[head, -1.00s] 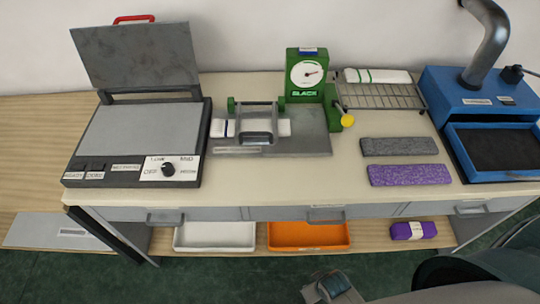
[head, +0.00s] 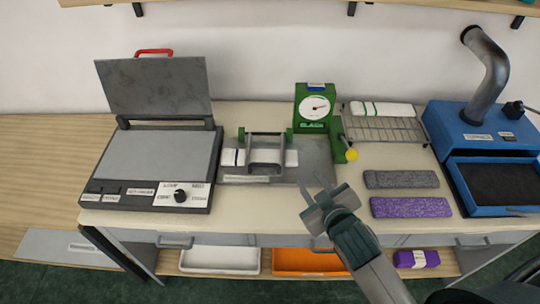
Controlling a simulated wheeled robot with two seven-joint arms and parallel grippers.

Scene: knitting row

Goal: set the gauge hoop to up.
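The gauge is a green stand (head: 311,124) with a white dial (head: 315,107) on a grey base plate (head: 312,172). A lever with a yellow knob (head: 351,154) sits at the gauge's right side. My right gripper (head: 322,190) is in front of and to the right of the hoop, apart from it, over the table's front part. Its fingers are spread, with nothing between them. My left gripper is out of view.
A press with a raised lid (head: 155,86) stands left. A wire rack (head: 385,130) with a folded white cloth, grey (head: 400,179) and purple (head: 410,207) blocks, and a blue machine (head: 490,143) stand right. White (head: 220,261) and orange (head: 300,261) trays sit below.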

